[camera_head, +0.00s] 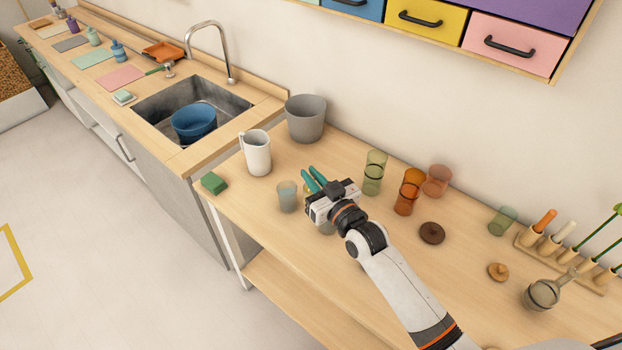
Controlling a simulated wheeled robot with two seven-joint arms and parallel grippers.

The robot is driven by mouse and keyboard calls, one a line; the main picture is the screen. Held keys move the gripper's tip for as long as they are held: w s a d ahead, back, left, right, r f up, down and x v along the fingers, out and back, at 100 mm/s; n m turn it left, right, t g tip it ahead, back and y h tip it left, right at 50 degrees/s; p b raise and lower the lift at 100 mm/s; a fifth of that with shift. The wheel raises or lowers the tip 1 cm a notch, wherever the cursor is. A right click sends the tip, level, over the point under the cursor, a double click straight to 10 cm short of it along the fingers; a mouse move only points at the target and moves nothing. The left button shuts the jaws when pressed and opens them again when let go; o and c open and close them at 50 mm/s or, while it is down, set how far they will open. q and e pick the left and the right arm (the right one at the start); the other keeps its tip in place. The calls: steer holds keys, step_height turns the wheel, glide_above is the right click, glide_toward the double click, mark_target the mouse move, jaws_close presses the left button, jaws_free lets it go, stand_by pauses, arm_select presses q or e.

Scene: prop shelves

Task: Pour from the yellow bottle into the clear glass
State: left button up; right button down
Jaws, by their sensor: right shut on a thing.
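My right gripper (312,180), with teal fingers, is over the wooden counter and is shut on the yellow bottle (306,188). Only a small yellow sliver of the bottle shows beside the fingers; the gripper body hides the rest, so its tilt cannot be told. The clear glass (287,197) stands upright on the counter just left of the gripper, close to it. I cannot tell whether it holds any liquid. My left gripper is not in view.
A white pitcher (257,153) and green sponge (214,183) stand left, a grey pot (305,118) behind. Green (374,173), orange (408,192) and reddish (437,181) glasses stand right, near a brown lid (432,233). A greyish object (325,228) shows below the gripper.

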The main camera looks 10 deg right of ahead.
steer(key=d+f+m+b, duration=0.1)
steer(key=m, duration=0.3)
steer(key=w+d+f+m+b, duration=0.1)
steer(key=d+m+b, duration=0.1)
steer(key=m, duration=0.2)
steer(key=d+m+b, duration=0.1)
steer(key=m, duration=0.4)
steer(key=shift+w+d+f, duration=0.2)
steer(key=shift+w+f, duration=0.1)
steer(key=shift+f, duration=0.1)
steer(key=shift+f, duration=0.15)
steer(key=shift+f+m+b, duration=0.5)
steer(key=shift+f+m, duration=0.05)
steer(key=shift+m, duration=0.55)
stand_by(2.7)
